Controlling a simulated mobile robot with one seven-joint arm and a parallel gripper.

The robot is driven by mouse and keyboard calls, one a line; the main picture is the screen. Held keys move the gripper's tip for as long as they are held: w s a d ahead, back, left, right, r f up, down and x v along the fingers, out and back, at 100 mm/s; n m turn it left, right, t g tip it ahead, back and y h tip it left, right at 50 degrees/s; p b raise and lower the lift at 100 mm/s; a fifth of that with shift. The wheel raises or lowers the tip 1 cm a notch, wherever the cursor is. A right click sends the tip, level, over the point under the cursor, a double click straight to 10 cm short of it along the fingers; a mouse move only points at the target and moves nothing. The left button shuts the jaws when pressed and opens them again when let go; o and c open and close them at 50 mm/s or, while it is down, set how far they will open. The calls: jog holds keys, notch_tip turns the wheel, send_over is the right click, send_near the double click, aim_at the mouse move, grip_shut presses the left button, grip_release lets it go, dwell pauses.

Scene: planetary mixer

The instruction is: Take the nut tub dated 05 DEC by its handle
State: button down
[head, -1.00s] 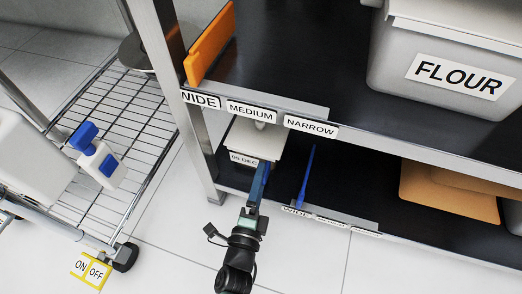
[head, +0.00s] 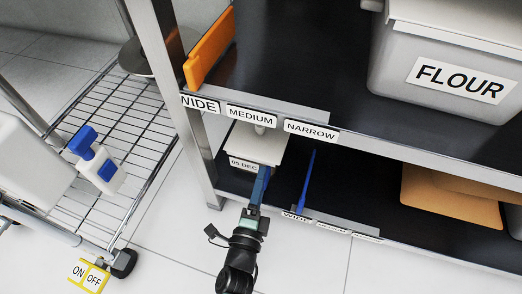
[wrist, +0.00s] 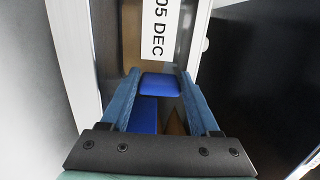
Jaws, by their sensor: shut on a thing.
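The nut tub (head: 262,148) is a pale box on the lower shelf, under the strip marked MEDIUM. Its front label (head: 243,165) reads 05 DEC, and the label also shows sideways at the top of the wrist view (wrist: 160,28). A blue handle (wrist: 160,85) stands out at the tub's front, below the label in the wrist view. My gripper (wrist: 160,97) has its two fingers on either side of this handle and is shut on it. In the head view my gripper (head: 262,180) reaches the tub's front and hides the handle.
A blue upright piece (head: 308,180) stands right of the tub on the lower shelf (head: 355,190). The upper shelf's edge runs above the tub. A steel post (head: 182,100) stands to the left. A FLOUR bin (head: 400,65) and an orange board (head: 208,48) are on the upper shelf.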

jog(key=shift+r, duration=0.2)
